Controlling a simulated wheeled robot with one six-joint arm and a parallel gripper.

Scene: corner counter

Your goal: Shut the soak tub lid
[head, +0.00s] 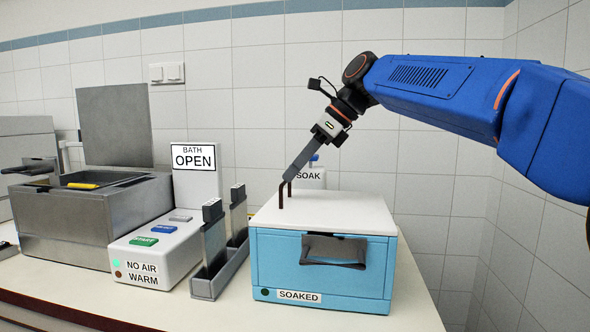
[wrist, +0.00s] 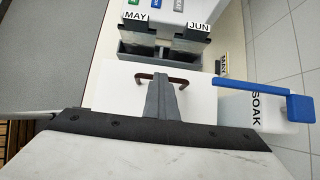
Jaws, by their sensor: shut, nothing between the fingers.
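The soak tub is a light blue box (head: 320,270) with a SOAKED label and a dark round lamp on its front. Its white lid (head: 340,215) lies flat on top, with no gap that I can see; it also shows in the wrist view (wrist: 110,95). A brown bar handle (head: 281,197) stands up from the lid and shows in the wrist view (wrist: 183,80). My gripper (head: 288,181) is shut and empty, its fingertips pointing down at the handle. In the wrist view the fingers (wrist: 160,80) overlap the handle's middle; whether they touch it is unclear.
A white SOAK unit (head: 312,180) with a blue lever (wrist: 262,100) stands behind the tub. To the left are a rack with dark upright holders (head: 215,275), a white button panel (head: 150,245), a BATH OPEN sign (head: 194,157) and a metal bath (head: 95,220) with its lid raised.

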